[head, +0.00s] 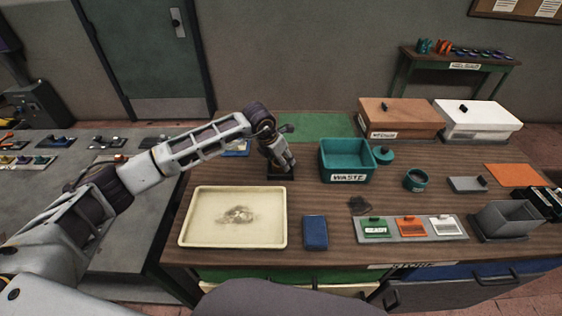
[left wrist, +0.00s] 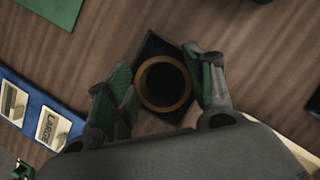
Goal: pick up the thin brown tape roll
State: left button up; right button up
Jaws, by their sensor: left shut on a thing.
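The thin brown tape roll (left wrist: 164,108) shows in the left wrist view as a brown ring with a dark hole. It is over a dark square base (left wrist: 153,47); I cannot tell whether it touches the base. My left gripper (left wrist: 166,88) has its green-padded fingers on either side of the ring and is shut on it. In the head view my left gripper (head: 281,167) points down at the dark base (head: 281,177) on the wooden table, and it hides the roll. My right gripper is not in view.
A teal WASTE bin (head: 347,161) stands right of my left gripper. A cream tray (head: 233,190) and a blue box (head: 315,232) lie nearer the front. A blue label board (left wrist: 37,112) is close by in the left wrist view. Lidded boxes (head: 401,119) stand behind.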

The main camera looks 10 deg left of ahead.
pick_arm(q)
jog(key=shift+r, duration=0.4)
notch_tip(320, 180, up, 9)
jog(key=b, duration=0.1)
jog(key=shift+f, duration=0.15)
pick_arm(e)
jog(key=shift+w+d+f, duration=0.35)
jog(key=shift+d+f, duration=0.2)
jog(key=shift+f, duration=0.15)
pick_arm(q)
jog(key=shift+r, duration=1.5)
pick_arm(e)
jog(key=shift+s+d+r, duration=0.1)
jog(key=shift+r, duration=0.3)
